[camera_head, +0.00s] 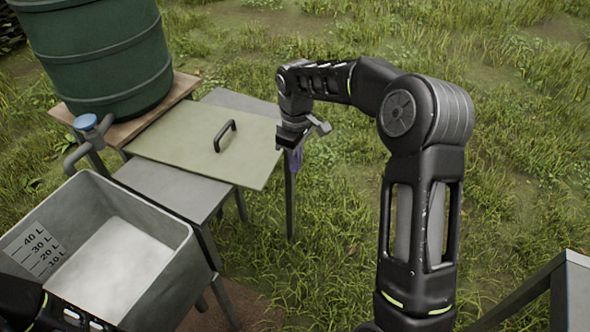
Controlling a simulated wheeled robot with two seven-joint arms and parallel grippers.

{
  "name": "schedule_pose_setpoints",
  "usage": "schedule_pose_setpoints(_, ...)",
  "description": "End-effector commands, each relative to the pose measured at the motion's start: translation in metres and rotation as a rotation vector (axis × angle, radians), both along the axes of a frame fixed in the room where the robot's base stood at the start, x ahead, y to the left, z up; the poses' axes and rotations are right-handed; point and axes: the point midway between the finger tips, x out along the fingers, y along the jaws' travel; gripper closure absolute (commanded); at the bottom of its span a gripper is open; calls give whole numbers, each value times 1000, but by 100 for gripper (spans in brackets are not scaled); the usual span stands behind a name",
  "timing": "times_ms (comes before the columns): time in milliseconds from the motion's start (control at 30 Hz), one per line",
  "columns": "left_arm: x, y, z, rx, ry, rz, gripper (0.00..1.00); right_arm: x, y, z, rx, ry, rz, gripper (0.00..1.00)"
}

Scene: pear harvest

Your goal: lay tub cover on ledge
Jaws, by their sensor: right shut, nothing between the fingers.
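The tub cover (185,143) is a flat, pale green panel with a dark handle (225,135) standing up from it. It lies across the grey ledge (180,186), and its right end reaches out past the ledge. The open grey tub (190,258) at lower left has litre marks on its inner wall and a whitish bottom. My right gripper (294,160) points down just beyond the cover's right edge, shut and empty, apart from the handle. Part of my left arm shows at the bottom left corner; its gripper is out of the picture.
A green barrel (98,55) stands on a wooden stand (150,117) at upper left. A pipe with a blue-capped valve (86,123) reaches over the tub. A grey-topped stand edge (579,290) shows at lower right. Open grass lies right of the ledge.

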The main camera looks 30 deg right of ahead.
Motion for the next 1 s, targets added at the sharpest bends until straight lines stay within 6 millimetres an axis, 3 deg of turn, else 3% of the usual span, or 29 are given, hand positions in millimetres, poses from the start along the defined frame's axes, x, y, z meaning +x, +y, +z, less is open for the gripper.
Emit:
schedule_pose_setpoints(200, 1, 1, -3, 1, 0, 2, 64, 1, 1, 44, -1, -3, 3, 100)
schedule_pose_setpoints(400, 0, 1, -3, 1, 0, 1, 64, 0, 1, 65, 0, 0, 2, 100)
schedule_pose_setpoints(1000, 0, 1, -3, 1, 0, 1, 64, 0, 1, 67, 0, 1, 2, 100)
